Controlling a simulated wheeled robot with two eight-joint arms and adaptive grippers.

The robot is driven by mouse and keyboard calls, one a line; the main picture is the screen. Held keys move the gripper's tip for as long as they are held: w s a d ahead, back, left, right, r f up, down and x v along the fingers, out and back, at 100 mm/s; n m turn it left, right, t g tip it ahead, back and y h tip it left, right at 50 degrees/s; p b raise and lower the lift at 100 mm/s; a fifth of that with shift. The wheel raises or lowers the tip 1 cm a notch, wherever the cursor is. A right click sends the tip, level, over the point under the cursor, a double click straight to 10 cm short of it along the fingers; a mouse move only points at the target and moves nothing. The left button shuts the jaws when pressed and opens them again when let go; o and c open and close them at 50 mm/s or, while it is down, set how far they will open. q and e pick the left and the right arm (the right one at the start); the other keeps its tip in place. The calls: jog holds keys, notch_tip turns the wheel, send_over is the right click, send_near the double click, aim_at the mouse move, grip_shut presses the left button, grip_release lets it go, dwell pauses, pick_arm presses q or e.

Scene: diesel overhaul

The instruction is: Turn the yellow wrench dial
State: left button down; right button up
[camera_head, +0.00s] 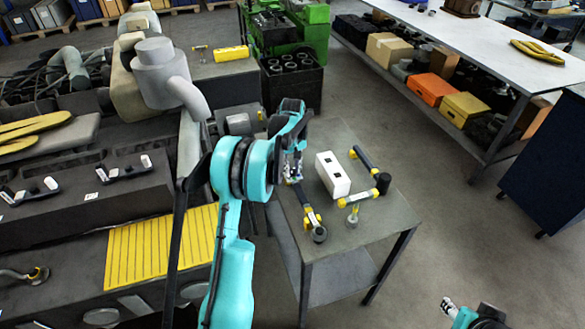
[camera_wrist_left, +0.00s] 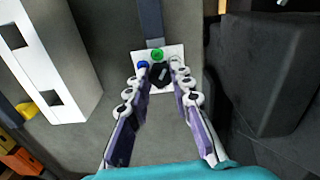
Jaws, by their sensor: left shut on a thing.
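My left gripper (camera_head: 292,165) is over the left part of the small grey table. In the left wrist view its fingertips (camera_wrist_left: 161,72) close in on both sides of a black dial knob (camera_wrist_left: 158,76). The knob sits on a white plate (camera_wrist_left: 172,54) with green, blue and whitish round marks; a dark bar runs up from the plate. No yellow mark on this plate shows. A wrench with yellow parts (camera_head: 308,213) lies just in front of the gripper in the head view. My right gripper (camera_head: 449,306) is at the bottom right, away from the table; its jaws are too small to read.
A white block (camera_head: 333,176) with dark square holes stands on the table (camera_head: 372,226) right of the gripper; it also shows in the left wrist view (camera_wrist_left: 62,75). Beside it lie dark bars with yellow joints (camera_head: 358,197). A dark crate (camera_head: 292,88) stands behind the table.

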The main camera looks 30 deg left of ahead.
aim_at(292, 171)
pick_arm(q)
jog(key=m, duration=0.5)
jog(key=shift+m, duration=0.3)
dwell(0.4)
jog(key=c, duration=1.3)
grip_release()
notch_tip(292, 171, up, 12)
